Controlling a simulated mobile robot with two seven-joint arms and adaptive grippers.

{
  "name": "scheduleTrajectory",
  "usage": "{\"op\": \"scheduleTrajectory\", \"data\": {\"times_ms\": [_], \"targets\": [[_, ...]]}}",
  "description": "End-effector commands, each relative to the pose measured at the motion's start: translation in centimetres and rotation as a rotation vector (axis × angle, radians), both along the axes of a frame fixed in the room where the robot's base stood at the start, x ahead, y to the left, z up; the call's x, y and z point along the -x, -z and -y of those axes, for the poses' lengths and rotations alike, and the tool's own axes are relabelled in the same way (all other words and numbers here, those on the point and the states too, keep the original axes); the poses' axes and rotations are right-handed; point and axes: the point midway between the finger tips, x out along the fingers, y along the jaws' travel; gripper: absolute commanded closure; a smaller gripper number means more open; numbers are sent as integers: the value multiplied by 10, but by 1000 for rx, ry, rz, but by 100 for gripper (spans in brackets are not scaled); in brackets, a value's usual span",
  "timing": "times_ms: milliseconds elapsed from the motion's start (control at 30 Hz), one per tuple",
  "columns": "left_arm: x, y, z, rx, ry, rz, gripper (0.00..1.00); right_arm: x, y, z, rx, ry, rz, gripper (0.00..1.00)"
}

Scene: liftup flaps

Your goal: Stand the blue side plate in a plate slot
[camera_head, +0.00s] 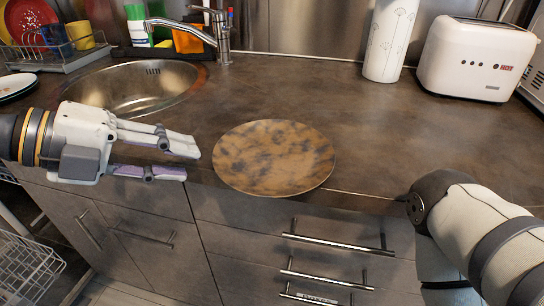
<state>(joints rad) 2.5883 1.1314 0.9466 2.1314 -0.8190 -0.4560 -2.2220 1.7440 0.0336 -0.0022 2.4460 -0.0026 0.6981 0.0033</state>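No plainly blue side plate shows. A brown mottled plate (274,157) lies flat at the front of the counter, its near rim seeming to reach over the edge. My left gripper (187,160) is open and empty, just left of this plate and apart from it. A dish rack (62,58) stands at the far left with a red plate (30,14) and a yellow plate upright in it. A small blue item (54,38) beside the yellow mug (80,35) may be a mug; I cannot tell. My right arm shows at the lower right, but its gripper is out of view.
The sink (135,88) and faucet (218,35) lie between rack and plate. A white plate (14,84) rests at the left edge. A toaster (476,60) and paper roll (391,38) stand at the back right. The counter's middle is clear. A wire basket (28,265) shows below left.

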Motion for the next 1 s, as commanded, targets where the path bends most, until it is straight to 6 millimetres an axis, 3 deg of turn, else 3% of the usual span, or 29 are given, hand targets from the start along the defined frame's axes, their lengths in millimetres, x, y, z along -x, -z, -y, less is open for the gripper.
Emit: {"op": "scheduleTrajectory", "data": {"times_ms": [333,600,633,767,1000], "targets": [[-11,28,47,-1,1,0,71,-5,-5,0,1,1,15,72],[-14,32,53,2,-2,1,71,-4,-5,0,1,1,14,72],[-14,32,53,2,-2,1,73,-4,-5,0,1,1,14,72],[-14,32,53,1,-2,1,100,-4,-5,0,1,1,14,72],[-14,32,53,1,-3,0,100,-4,-5,0,0,0,14,72]]}}
